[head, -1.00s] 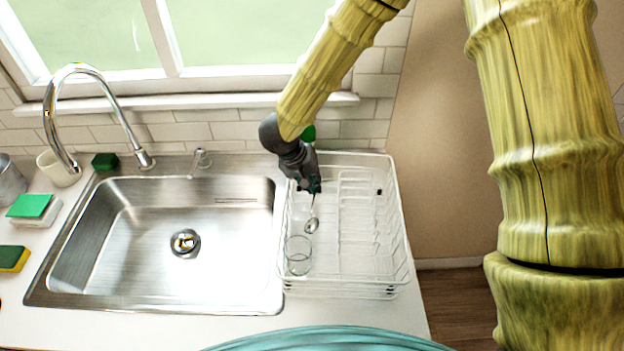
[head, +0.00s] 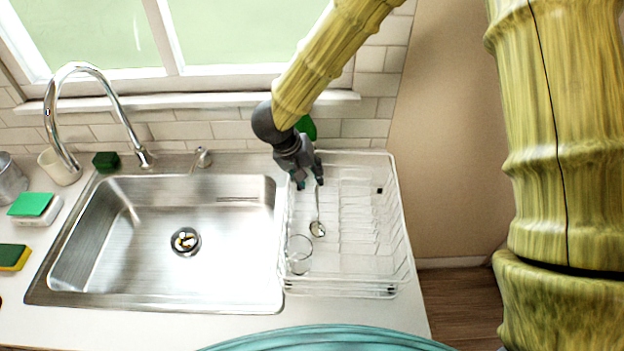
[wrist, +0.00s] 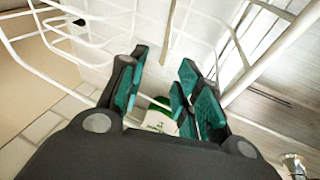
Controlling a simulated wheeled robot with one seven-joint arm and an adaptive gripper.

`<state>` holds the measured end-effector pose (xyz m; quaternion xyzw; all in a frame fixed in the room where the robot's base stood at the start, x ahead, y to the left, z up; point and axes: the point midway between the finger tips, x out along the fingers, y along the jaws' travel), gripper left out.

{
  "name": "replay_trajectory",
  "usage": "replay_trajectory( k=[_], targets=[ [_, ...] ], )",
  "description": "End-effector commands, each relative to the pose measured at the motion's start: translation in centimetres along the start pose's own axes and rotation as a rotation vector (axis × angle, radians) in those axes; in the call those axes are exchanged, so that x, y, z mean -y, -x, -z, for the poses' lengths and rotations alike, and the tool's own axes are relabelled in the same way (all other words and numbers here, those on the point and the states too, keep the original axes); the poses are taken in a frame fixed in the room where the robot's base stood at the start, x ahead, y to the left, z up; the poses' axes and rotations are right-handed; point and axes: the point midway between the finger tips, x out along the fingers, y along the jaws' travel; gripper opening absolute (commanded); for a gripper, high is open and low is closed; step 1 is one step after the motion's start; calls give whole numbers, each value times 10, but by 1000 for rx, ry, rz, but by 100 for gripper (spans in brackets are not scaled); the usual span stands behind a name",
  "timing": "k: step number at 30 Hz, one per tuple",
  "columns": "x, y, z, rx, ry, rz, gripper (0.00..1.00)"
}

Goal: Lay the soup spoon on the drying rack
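The soup spoon (head: 317,229) lies in the white wire drying rack (head: 398,230), its bowl toward the front and its handle running back toward my gripper. My gripper (head: 308,186) is over the left back part of the rack. In the wrist view my gripper (wrist: 160,95) has its green-padded fingers spread apart with nothing between them.
A clear glass (head: 299,255) stands in the rack's front left. The steel sink (head: 160,240) and faucet (head: 95,70) are to the left. Sponges (head: 30,204) lie at the far left. A green-labelled bottle (wrist: 160,117) shows beyond my fingers. The rack's right side is open.

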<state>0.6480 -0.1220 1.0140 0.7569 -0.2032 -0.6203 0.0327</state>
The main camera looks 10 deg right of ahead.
Motion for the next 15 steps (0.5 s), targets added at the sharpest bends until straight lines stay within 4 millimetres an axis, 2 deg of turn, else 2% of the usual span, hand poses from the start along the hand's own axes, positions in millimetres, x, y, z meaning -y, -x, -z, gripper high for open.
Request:
replay_trajectory(
  k=[6,15],
  targets=[
    [0,42,2,-3,-1,3,34],
    [0,78,1,-2,-2,1,34]
  ],
)
